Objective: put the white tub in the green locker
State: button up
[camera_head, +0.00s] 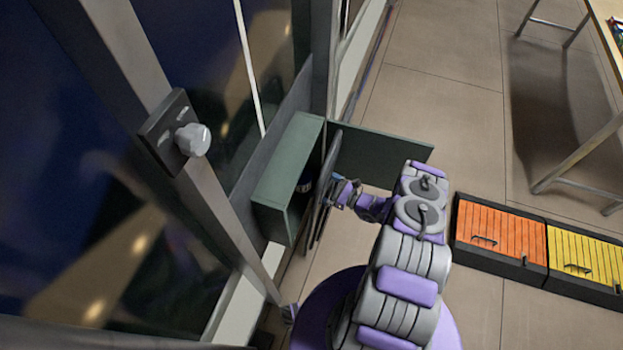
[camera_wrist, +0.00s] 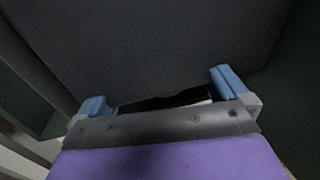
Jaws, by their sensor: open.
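The green locker (camera_head: 285,180) is fixed low beside the window wall, with its door (camera_head: 380,155) swung open to the right. My gripper (camera_head: 338,192) is at the locker's open front, partly hidden by dark thin edges there. In the wrist view my gripper (camera_wrist: 162,93) has its two blue fingertips spread wide, facing a dark grey surface. A small dark blue and pale thing (camera_head: 305,184) shows inside the locker; I cannot tell whether it is the white tub. A thin pale sliver (camera_wrist: 206,102) shows between the fingers, too little to identify.
An orange-fronted cabinet (camera_head: 500,240) and a yellow-fronted one (camera_head: 585,262) stand on the floor at right. A table (camera_head: 610,40) is at the upper right. A wall knob (camera_head: 192,139) is on the frame at left. The tiled floor between is clear.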

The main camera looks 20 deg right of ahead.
jog(key=shift+v, duration=1.5)
